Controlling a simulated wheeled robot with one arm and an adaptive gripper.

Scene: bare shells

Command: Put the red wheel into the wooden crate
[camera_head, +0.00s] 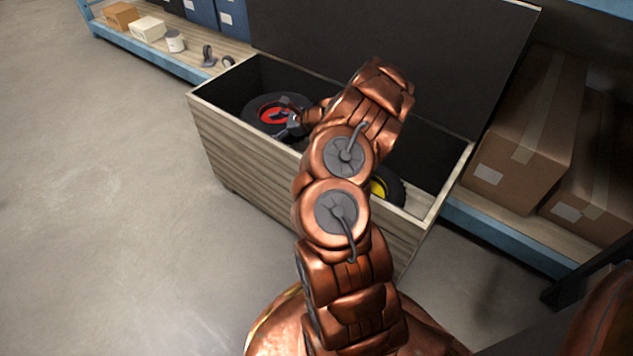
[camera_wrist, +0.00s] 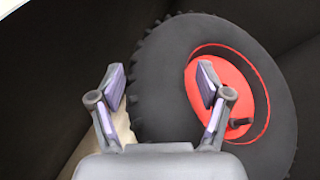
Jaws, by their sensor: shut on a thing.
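The red wheel (camera_head: 268,116) has a black knobbly tyre and a red hub. It is within the left part of the open wooden crate (camera_head: 228,148), below the rim. My gripper (camera_head: 290,121) reaches over the crate's front wall to the wheel. In the wrist view my gripper (camera_wrist: 160,80) has one finger outside the tyre and the other on the hub side, shut on the tyre wall of the red wheel (camera_wrist: 225,82). I cannot tell whether the wheel touches the crate's floor. My arm hides the crate's middle.
A wheel with a yellow hub (camera_head: 380,188) is in the crate's right part. The dark lid (camera_head: 400,45) stands open behind. Cardboard boxes (camera_head: 525,130) are on the shelf at right. Small boxes and casters line the shelf at upper left. The floor at left is clear.

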